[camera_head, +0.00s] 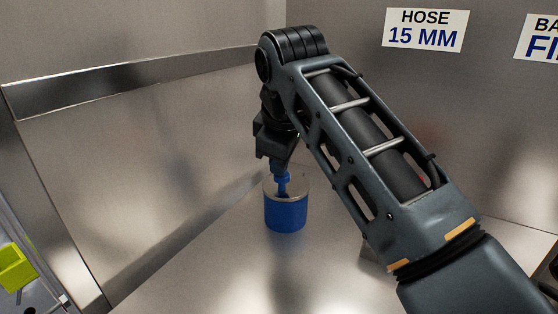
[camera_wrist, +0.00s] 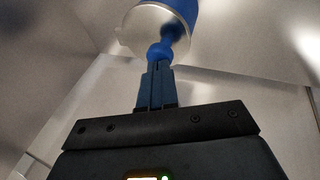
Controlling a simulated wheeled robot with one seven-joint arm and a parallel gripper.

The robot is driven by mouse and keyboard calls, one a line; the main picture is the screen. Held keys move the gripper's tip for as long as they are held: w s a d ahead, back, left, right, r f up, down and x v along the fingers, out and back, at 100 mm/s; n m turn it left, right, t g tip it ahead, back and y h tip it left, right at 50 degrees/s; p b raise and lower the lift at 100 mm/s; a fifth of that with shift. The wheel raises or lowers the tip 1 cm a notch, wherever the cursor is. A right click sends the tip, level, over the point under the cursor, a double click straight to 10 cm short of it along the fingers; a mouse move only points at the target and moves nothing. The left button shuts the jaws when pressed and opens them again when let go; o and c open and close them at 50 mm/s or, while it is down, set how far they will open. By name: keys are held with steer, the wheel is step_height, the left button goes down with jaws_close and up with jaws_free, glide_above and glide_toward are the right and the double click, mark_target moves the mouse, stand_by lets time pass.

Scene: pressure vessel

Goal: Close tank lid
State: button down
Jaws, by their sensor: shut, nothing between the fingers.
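The tank is a small blue cylinder (camera_head: 286,214) standing on the metal floor near the middle of the head view. A silvery round lid (camera_head: 298,188) is at its top; I cannot tell whether it sits fully flush.
Metal walls enclose the floor, with a raised metal strip (camera_head: 140,80) along the left wall. A "HOSE 15 MM" sign (camera_head: 426,30) is on the back wall. A yellow-green object (camera_head: 14,268) is at the lower left. The floor left of the tank is clear.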

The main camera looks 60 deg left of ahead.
steer(key=shift+r, duration=0.1)
step_height(320, 180, up, 4)
steer(key=p, duration=0.5)
steer(key=shift+s+r, duration=0.1)
steer(key=shift+r, duration=0.15)
steer(key=b+v, duration=0.1)
steer(key=v, duration=0.8)
steer(key=shift+d+r, duration=0.15)
steer(key=shift+r, duration=0.05)
